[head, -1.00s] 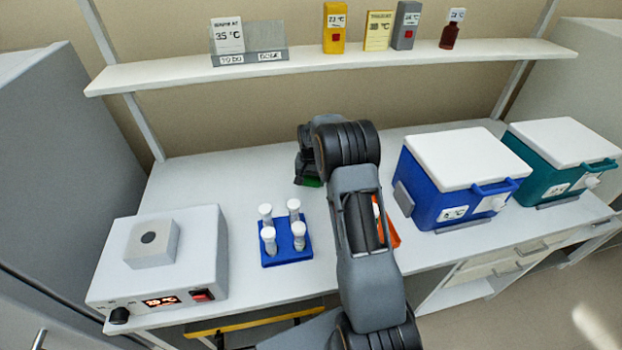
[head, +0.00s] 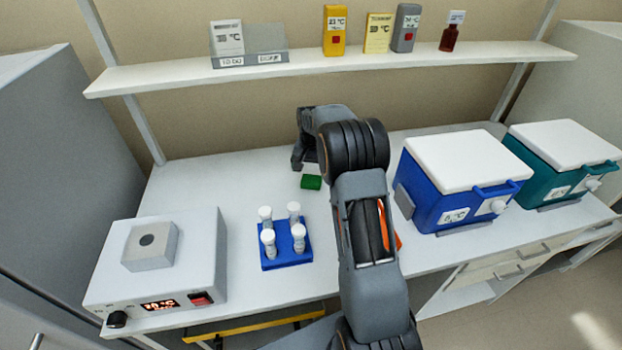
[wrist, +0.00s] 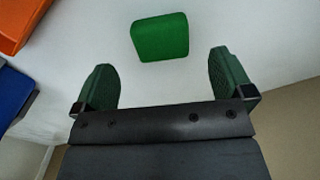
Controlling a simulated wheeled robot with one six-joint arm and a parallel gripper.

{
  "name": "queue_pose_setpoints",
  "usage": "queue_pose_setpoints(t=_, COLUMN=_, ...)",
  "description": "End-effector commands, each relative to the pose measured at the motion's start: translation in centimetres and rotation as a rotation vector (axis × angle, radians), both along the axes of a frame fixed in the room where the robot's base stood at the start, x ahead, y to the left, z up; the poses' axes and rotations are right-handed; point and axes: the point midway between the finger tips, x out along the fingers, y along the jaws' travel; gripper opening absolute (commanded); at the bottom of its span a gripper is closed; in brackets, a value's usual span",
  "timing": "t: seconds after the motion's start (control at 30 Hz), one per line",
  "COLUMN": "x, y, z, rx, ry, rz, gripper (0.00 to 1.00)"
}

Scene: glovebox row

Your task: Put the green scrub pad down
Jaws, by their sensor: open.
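The green scrub pad (head: 311,182) lies flat on the white bench, behind the blue tube rack. In the wrist view the pad (wrist: 160,37) rests on the white surface, beyond the fingertips and roughly centred between them. My gripper (wrist: 165,75) is open, its two fingers wide apart with nothing between them. In the head view my gripper (head: 303,160) is just behind the pad and apart from it, partly hidden by my arm.
A blue rack (head: 286,250) with several white-capped tubes stands in front of the pad. A heater box (head: 160,262) is at left. Blue (head: 455,185) and teal (head: 560,160) coolers stand at right. An orange object (head: 396,240) is partly behind my arm. Bench left of the pad is clear.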

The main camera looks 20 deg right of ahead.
Motion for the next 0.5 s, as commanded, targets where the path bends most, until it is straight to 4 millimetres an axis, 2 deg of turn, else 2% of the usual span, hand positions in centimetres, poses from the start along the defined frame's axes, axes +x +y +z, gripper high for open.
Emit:
queue_pose_setpoints(t=0.2, x=0.1, y=0.0, z=3.6, rx=-0.001, ry=-0.003, rz=0.000, gripper=0.99)
queue_pose_setpoints(t=0.37, x=0.0, y=0.0, z=5.2, rx=-0.001, ry=-0.001, rz=0.001, gripper=0.99)
queue_pose_setpoints(t=0.5, x=-1.2, y=1.0, z=7.3, rx=-0.005, ry=-0.022, rz=0.033, gripper=0.99)
